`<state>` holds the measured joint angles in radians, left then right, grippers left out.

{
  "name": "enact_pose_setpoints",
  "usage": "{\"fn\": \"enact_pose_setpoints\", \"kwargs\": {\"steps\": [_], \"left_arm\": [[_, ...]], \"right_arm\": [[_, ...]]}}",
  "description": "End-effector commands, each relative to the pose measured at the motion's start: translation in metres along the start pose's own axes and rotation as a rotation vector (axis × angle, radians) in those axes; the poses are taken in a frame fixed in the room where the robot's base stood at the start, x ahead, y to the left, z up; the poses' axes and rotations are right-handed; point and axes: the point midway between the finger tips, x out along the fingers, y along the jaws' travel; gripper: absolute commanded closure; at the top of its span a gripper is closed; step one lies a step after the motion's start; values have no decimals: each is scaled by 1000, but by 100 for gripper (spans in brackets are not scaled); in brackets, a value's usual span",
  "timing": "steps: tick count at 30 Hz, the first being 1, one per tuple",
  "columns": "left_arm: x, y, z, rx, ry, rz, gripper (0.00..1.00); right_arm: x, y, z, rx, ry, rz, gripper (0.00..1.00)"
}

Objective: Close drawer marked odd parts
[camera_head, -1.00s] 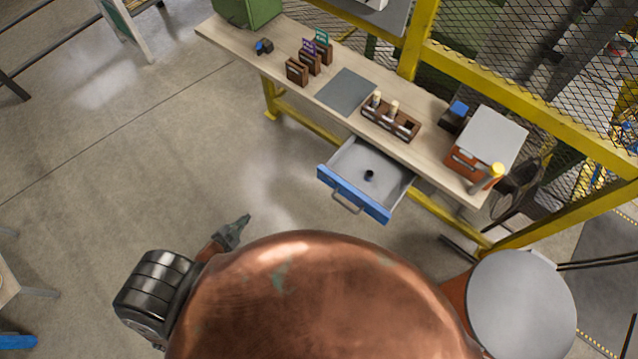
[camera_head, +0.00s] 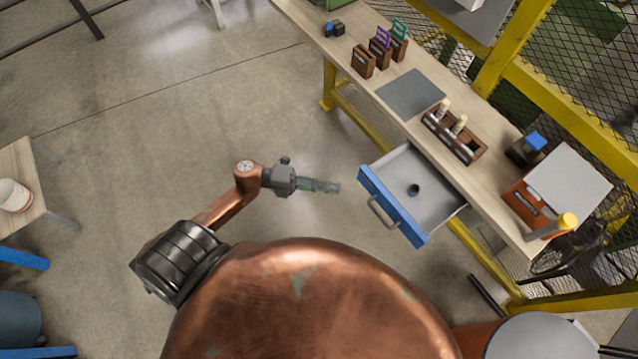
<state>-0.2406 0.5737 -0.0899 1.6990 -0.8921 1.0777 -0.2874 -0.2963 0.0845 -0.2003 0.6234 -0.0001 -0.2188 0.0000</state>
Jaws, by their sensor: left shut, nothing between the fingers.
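The drawer (camera_head: 393,207) has a blue front with a grey metal handle (camera_head: 381,212) and hangs open under the workbench (camera_head: 405,68). A small dark round part (camera_head: 414,189) lies on its grey floor. No marking can be read on the drawer front from here. My left gripper (camera_head: 338,188) is shut and empty. It points right, a short way left of the drawer front and apart from it. My right gripper is not in view.
On the bench are a wooden rack (camera_head: 454,136) with tools, a grey mat (camera_head: 411,93), several small wooden blocks and an orange box (camera_head: 556,188). A yellow mesh fence stands behind. The floor left of the drawer is clear.

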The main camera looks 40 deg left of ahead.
Motion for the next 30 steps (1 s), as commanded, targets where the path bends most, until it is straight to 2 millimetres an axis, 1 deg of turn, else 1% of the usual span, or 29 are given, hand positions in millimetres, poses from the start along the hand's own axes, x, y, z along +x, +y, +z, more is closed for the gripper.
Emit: {"fn": "enact_pose_setpoints", "kwargs": {"steps": [1,5,7,12,20,24,25,26,30], "left_arm": [[11,-1,0,2,0,-3,100],[36,-1,1,1,-1,-3,100],[44,-1,11,1,-2,-2,100],[56,0,24,-1,-2,-1,100],[61,0,29,-2,-3,0,100],[61,0,29,-2,-3,0,100],[64,0,28,-2,-2,-1,100],[63,0,28,-2,-3,0,100],[60,0,32,-2,-10,0,100]], "right_arm": [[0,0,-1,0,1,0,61],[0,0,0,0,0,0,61],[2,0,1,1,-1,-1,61],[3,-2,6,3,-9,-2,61],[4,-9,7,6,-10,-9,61],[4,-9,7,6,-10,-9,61],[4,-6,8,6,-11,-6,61],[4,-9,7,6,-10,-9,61],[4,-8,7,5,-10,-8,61]]}}
